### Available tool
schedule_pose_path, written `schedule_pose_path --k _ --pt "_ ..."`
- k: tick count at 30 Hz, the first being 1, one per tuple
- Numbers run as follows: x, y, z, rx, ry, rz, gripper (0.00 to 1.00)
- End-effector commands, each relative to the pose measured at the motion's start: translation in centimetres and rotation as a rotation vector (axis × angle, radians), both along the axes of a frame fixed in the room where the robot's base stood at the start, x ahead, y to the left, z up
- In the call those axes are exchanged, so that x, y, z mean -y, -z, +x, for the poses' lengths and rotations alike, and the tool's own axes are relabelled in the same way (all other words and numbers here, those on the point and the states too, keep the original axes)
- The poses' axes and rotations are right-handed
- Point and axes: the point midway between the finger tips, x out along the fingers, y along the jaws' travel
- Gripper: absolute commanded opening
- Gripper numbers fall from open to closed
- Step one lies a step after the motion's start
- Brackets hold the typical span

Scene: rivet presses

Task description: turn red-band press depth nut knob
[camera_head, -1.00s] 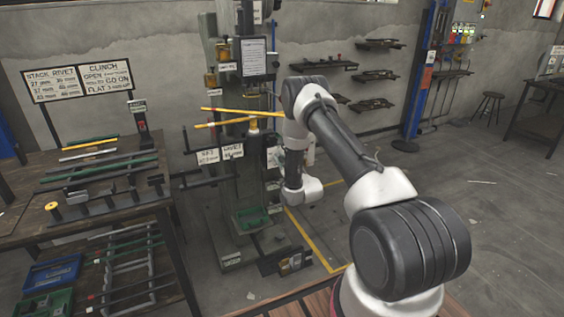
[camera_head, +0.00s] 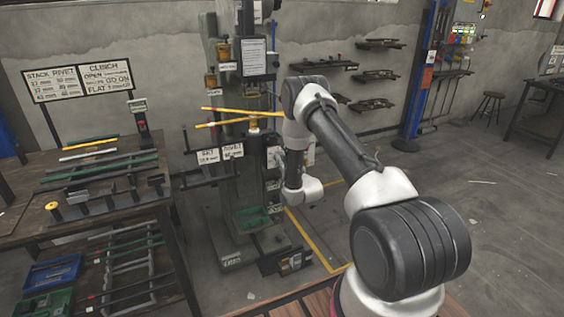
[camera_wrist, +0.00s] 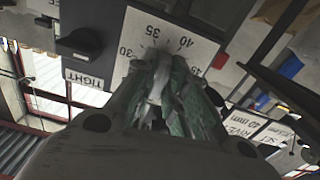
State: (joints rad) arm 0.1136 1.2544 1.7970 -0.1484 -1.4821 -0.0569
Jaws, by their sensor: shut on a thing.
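The rivet press (camera_head: 222,185) stands upright left of my arm in the head view. In the wrist view a white dial plate (camera_wrist: 197,45) carries numbers from 30 to 45. My gripper (camera_wrist: 165,85) is in front of this dial, its fingers closed around a small grey part, the depth nut knob (camera_wrist: 156,82). The fingers cover most of the knob and part of the scale. My gripper is hard to make out beside the press in the head view. I cannot make out a red band in either view.
A black lever knob (camera_wrist: 80,42) with a TIGHT label (camera_wrist: 84,79) sits beside the dial. Yellow bars (camera_head: 225,122) stick out from the press. A workbench (camera_head: 125,208) with rods stands at the left. The floor at the right is open.

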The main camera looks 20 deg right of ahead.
Motion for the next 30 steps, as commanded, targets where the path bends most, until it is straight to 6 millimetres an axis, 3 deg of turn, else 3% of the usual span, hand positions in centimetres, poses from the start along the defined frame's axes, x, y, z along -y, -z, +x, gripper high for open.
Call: schedule_pose_path --k 7,8,9,12,23,30 --pt "0.0 0.1 -0.1 -0.003 0.000 0.000 0.00" --pt "0.0 0.1 -0.1 -0.003 0.000 -0.001 0.16" --pt "0.0 0.1 -0.1 -0.003 0.000 -0.001 0.23" --pt "0.0 0.1 -0.1 -0.002 0.000 -0.001 0.36" --pt "0.0 0.1 -0.6 -0.003 0.000 -0.001 0.36" --pt "0.2 0.1 -5.1 -0.005 0.001 -0.001 0.36"
